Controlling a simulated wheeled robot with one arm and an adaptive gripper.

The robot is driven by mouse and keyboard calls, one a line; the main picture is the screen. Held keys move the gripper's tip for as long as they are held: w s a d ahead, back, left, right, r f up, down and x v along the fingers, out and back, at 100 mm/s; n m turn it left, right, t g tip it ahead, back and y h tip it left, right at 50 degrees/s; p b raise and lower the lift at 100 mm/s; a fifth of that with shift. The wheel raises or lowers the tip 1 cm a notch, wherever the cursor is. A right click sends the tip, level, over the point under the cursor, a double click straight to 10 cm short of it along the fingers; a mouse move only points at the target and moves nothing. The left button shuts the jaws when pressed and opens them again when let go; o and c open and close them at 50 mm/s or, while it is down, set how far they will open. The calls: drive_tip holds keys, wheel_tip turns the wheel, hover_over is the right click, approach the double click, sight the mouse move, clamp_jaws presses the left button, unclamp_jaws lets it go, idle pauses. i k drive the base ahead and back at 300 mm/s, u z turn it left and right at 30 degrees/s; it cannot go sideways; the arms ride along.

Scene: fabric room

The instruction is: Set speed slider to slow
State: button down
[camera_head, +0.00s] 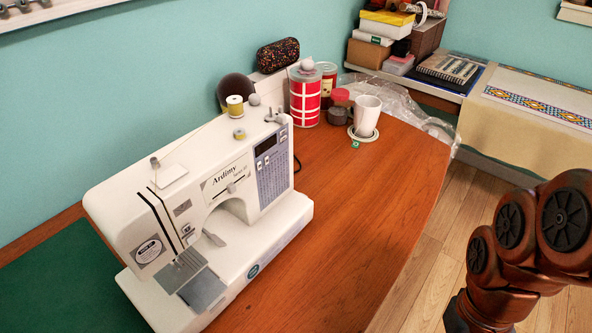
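A white sewing machine (140,205) stands on the wooden table, its front turned toward the lower right. My arm's dark brown links show at the right edge, well apart from the machine. My gripper is not in view.
A white mug (366,115) on a coaster, a red-and-white canister (305,96) and jars stand behind the machine. Thread spools (235,106) sit on its top. The wooden table (385,180) is clear right of the machine. Boxes (386,24) fill a back shelf.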

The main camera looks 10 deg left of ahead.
sight(231, 187)
drive_tip(key=z, duration=0.05)
drive_tip(key=k, duration=1)
drive_tip(key=u, duration=1.75)
